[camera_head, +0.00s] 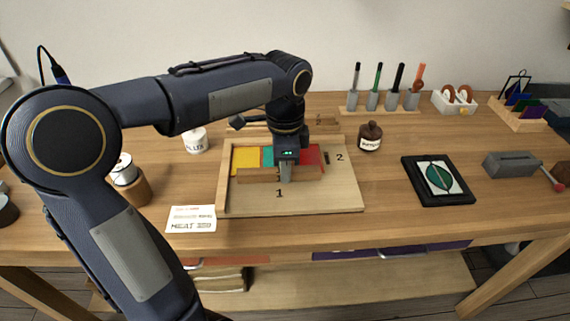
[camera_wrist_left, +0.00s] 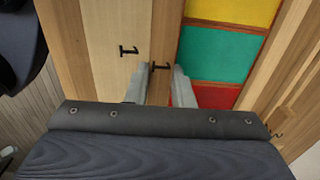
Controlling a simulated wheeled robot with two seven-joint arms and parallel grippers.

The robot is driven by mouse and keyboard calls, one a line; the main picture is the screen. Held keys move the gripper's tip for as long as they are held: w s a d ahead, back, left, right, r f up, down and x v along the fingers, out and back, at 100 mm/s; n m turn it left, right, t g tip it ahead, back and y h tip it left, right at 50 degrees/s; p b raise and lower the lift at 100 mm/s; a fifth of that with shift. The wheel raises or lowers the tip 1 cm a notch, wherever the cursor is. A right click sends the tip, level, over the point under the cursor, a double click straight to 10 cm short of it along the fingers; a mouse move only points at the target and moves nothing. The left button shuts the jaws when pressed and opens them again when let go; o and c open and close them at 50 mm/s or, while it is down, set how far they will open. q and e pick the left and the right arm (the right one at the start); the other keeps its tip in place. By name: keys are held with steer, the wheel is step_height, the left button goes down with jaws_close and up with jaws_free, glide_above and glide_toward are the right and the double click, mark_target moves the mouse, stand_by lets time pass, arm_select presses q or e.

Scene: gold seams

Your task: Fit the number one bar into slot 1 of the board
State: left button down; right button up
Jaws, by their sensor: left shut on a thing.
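The board (camera_head: 300,200) lies flat on the bench, with yellow (camera_head: 245,160), teal (camera_head: 267,156) and red (camera_head: 311,155) panels inside its light frame. A printed 1 marks its front part and a 2 its right side. My left gripper (camera_head: 286,178) points down over the board and is shut on the number one bar (camera_head: 255,175). In the left wrist view the bar (camera_wrist_left: 166,30) runs between the fingertips (camera_wrist_left: 158,82), its 1 beside the board's 1. It lies along the panels' front edge, at slot 1; how deep it sits cannot be told. The fingers hide its middle.
Behind the board lies another wooden bar (camera_head: 318,121). A dark bottle (camera_head: 370,136) stands to its right, and a black framed leaf picture (camera_head: 438,180) farther right. A white card (camera_head: 191,218) lies at the left front. Pen holders (camera_head: 380,101) stand at the back.

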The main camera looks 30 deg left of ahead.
arm_select(q)
steer(key=shift+f, duration=0.35)
stand_by(0.8)
stand_by(0.5)
steer(key=c, duration=0.7)
jaws_free()
steer(key=shift+r+p, duration=0.1)
steer(key=shift+p, duration=0.2)
step_height(320, 180, up, 7)
steer(key=p, duration=0.7)
stand_by(0.5)
